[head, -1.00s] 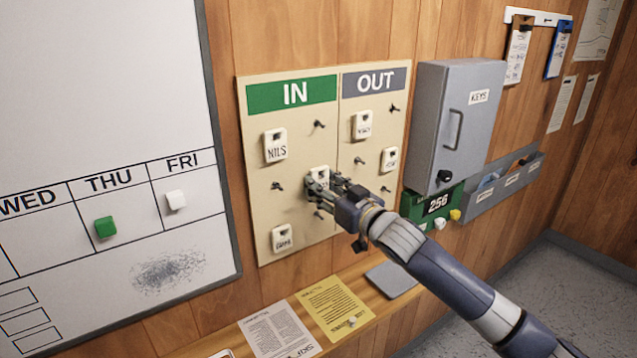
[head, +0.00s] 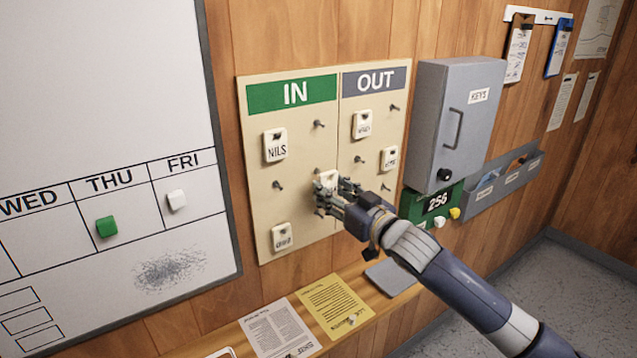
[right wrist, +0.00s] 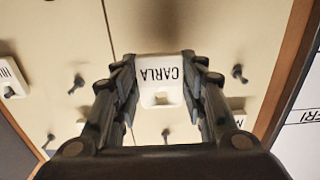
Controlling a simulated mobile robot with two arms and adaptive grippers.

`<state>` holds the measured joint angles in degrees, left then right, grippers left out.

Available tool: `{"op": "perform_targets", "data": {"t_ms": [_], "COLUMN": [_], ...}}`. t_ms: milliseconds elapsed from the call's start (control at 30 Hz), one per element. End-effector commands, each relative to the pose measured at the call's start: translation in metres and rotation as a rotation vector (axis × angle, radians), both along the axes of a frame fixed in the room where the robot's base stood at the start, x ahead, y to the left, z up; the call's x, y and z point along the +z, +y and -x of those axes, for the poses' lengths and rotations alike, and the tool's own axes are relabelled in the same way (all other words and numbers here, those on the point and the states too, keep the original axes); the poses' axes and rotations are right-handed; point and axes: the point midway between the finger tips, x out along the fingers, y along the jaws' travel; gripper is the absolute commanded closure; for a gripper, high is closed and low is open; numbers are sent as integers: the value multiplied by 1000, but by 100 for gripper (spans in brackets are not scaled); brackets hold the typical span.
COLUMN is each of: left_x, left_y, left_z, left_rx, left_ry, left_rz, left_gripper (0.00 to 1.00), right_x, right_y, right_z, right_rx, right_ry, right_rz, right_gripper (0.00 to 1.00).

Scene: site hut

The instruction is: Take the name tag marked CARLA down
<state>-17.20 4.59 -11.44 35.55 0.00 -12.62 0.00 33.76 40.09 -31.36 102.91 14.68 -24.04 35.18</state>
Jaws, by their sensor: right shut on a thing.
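The CARLA name tag (right wrist: 159,75) is a small white plate with dark letters, upside down in the right wrist view. My right gripper (head: 336,190) is shut on it, with one finger at each side edge. In the right wrist view the gripper (right wrist: 160,85) leaves the name and the tag's hole clear, and I see no peg in the hole. In the head view the tag (head: 327,178) is partly hidden by the fingers, in front of the IN side of the beige board (head: 300,218). The gap behind it is hard to judge. My left gripper is out of view.
The NILS tag (head: 275,145) and another tag (head: 282,237) hang on the IN side. Two tags (head: 362,125) (head: 389,158) hang under OUT. Bare pegs (head: 319,124) stick out nearby. A grey key cabinet (head: 470,120) stands right of the board; a shelf with papers (head: 335,305) runs below.

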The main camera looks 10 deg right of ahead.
Motion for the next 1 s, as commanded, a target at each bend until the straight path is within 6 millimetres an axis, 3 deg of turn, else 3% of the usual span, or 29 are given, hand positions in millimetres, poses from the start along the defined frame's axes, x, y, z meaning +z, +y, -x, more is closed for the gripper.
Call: {"op": "perform_targets", "data": {"t_ms": [700,1000], "left_x": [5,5], "left_y": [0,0], "left_z": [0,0], "left_rx": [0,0], "left_ry": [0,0], "left_rz": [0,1], "left_gripper": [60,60], "right_x": [0,0], "right_y": [-12,-13], "right_z": [33,36], "right_rx": [0,0], "right_ry": [0,0], "right_rz": [0,0], "right_gripper": [78,78]}}
